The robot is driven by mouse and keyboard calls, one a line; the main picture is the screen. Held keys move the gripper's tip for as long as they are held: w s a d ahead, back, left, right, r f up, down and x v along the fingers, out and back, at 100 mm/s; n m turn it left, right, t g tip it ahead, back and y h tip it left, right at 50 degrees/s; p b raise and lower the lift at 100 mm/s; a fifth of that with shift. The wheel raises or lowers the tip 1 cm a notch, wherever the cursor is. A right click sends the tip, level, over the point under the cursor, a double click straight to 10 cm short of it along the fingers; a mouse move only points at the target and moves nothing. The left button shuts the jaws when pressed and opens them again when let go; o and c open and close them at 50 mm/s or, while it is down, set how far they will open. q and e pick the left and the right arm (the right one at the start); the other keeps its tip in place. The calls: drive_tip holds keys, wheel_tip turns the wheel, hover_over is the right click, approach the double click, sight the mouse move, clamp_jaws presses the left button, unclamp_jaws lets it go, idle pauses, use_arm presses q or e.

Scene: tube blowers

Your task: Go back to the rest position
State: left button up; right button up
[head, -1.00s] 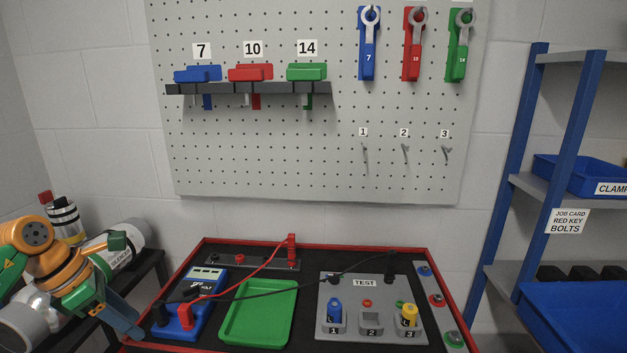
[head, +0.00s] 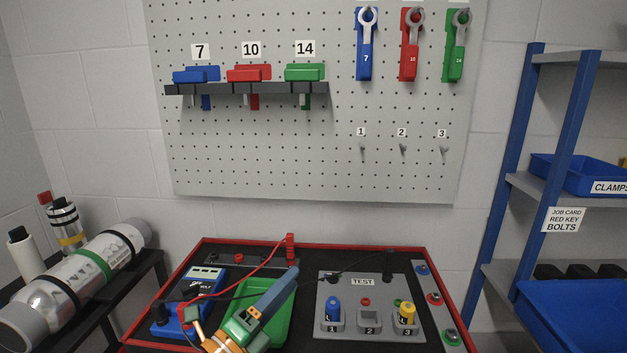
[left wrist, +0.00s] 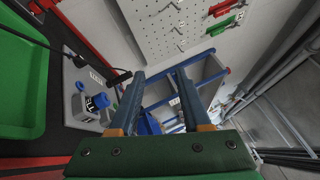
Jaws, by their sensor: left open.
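My left gripper (head: 290,275) is in front of and over the green tray (head: 236,303) on the bench. Its blue fingers point up and to the right. In the left wrist view my left gripper (left wrist: 158,85) has its two fingers apart with nothing between them. The green tray also shows at the left of that view (left wrist: 25,85). My right gripper is in neither view. The gripper and forearm hide part of the tray and part of the blue meter's (head: 203,283) front.
A grey TEST board (head: 345,290) holds a blue piece (head: 333,308) in slot 1 and a yellow piece (head: 406,314) in slot 3. Red and black leads cross the bench. A silencer tube (head: 90,267) lies on the left rack. Blue-framed shelves (head: 575,135) stand right.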

use_arm(q)
drive_tip(key=s+a+f+n+g+y, duration=0.2)
drive_tip(key=s+a+f+n+y, duration=0.3)
drive_tip(key=f+n, duration=0.4)
drive_tip(key=s+a+f+n+g+y, duration=0.1)
drive_tip(key=s+a+f+n+y, duration=0.3)
drive_tip(key=a+f+n+y, duration=0.55)
drive_tip(key=s+d+f+n+g+h, duration=0.1)
drive_tip(key=s+f+n+g, duration=0.35)
drive_tip(key=s, duration=0.55)
drive_tip(key=s+d+f+n+g+h, duration=0.15)
drive_tip(key=s+f+n+g, duration=0.35)
drive_tip(key=s, duration=0.5)
wheel_tip(320, 180, down, 13)
drive_tip(key=m+g, duration=0.1)
drive_tip(key=g, duration=0.1)
drive_tip(key=s+a+f, duration=0.2)
drive_tip(key=s+f, duration=1)
drive_tip(key=s, duration=0.1)
drive_tip(key=shift+s+m+g, duration=0.3)
drive_tip(key=shift+s+g, duration=0.05)
drive_tip(key=shift+g, duration=0.1)
